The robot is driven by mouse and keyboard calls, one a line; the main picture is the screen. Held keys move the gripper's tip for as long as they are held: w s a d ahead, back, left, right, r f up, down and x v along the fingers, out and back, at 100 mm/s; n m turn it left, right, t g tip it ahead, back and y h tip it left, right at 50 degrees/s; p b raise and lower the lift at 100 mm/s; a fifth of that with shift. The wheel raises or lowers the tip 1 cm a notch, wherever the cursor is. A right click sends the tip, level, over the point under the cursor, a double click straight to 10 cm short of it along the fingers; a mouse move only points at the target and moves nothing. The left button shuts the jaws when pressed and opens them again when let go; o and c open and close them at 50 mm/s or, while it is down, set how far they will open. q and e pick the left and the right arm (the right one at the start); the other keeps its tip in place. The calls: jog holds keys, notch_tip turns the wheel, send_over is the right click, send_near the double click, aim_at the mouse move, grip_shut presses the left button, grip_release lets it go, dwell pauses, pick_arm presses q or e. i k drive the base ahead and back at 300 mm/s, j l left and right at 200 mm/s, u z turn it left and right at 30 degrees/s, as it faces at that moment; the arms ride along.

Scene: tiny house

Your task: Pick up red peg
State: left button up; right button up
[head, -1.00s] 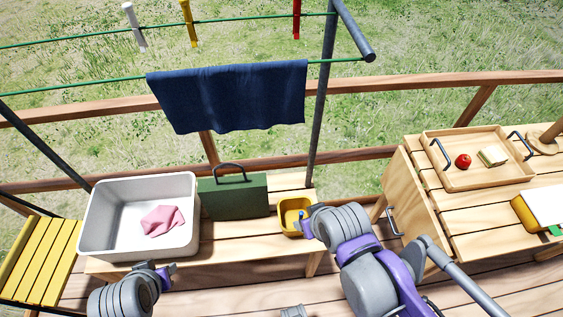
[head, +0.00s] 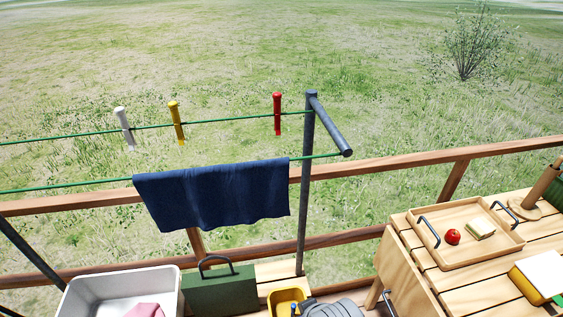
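The red peg (head: 277,114) is clipped upright on the far green line, near the dark post at the right end of the rack. A yellow peg (head: 176,122) and a white peg (head: 124,128) sit on the same line to its left. Part of my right arm shows at the bottom edge, below and right of the red peg and well apart from it. The fingers of my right gripper are not visible. My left gripper is out of view.
A dark blue cloth (head: 212,195) hangs on the nearer line. The dark post (head: 305,190) has a bar at its top. Below are a white basin (head: 80,296), a green box (head: 220,290) and a yellow container (head: 286,295). A wooden tray (head: 470,258) lies on the right table.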

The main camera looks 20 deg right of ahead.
aim_at(277, 116)
jog(key=z, duration=1.25)
jog(key=l+z, duration=0.2)
jog(key=l, duration=0.15)
jog(key=i+l+z, duration=0.15)
jog(key=l, duration=0.2)
jog(key=i+l+z, duration=0.2)
jog(key=j, duration=0.55)
jog(key=k, duration=0.05)
